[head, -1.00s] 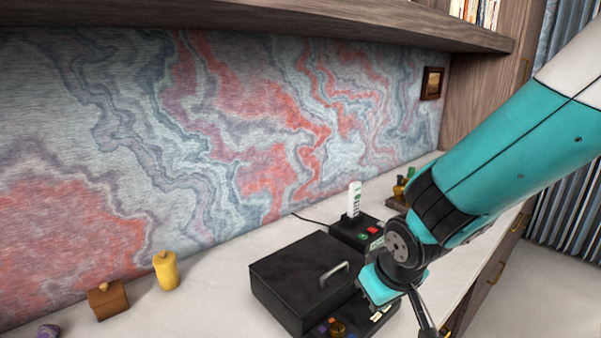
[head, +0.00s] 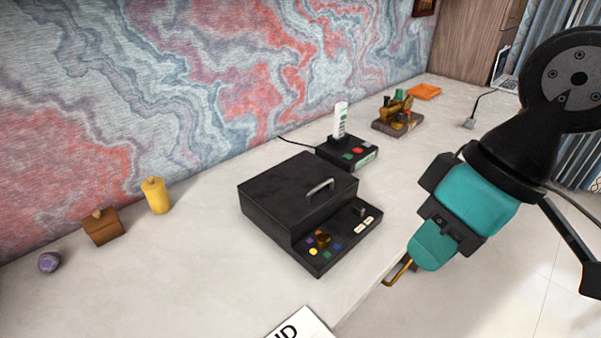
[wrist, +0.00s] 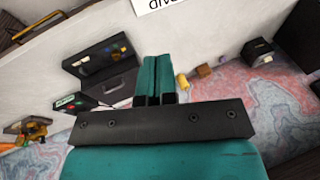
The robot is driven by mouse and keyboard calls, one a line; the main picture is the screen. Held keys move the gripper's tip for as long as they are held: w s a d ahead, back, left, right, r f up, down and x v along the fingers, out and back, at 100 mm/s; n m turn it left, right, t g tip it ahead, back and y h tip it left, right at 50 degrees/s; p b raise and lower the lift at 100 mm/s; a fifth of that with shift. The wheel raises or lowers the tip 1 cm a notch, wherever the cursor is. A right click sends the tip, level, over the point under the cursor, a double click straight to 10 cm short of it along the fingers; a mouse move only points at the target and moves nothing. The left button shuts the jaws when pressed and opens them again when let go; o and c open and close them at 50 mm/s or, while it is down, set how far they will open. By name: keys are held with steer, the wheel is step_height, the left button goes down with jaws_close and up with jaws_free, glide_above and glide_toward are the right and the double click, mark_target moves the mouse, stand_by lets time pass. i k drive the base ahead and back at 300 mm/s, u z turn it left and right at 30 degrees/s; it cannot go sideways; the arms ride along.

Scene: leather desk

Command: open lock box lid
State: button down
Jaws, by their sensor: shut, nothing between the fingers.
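The lock box (head: 280,190) is a black box on the pale desk, mid-frame in the head view. Its lid looks flat and shut, with a metal handle (head: 320,190) near the right edge. A lower control panel (head: 335,250) in front carries coloured buttons, a small amber knob and white switches. The lock box (wrist: 112,88) also shows in the wrist view, left of my fingers. My teal gripper (head: 430,247) is right of the box, apart from it, near the desk's front edge. In the wrist view my gripper's fingers (wrist: 154,97) are together and empty.
Behind the box stands a black base (head: 347,153) with a white remote-like device (head: 340,120). A toy locomotive (head: 396,110) and orange tray (head: 424,91) lie farther back. A yellow canister (head: 157,195), brown box (head: 103,227) and purple object (head: 49,262) sit left.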

mark_target(295, 189)
steer(key=k, duration=1.25)
steer(key=z, duration=0.75)
steer(key=i, duration=1.3)
steer(key=u, duration=0.85)
steer(key=i, duration=0.6)
steer(key=u, duration=0.65)
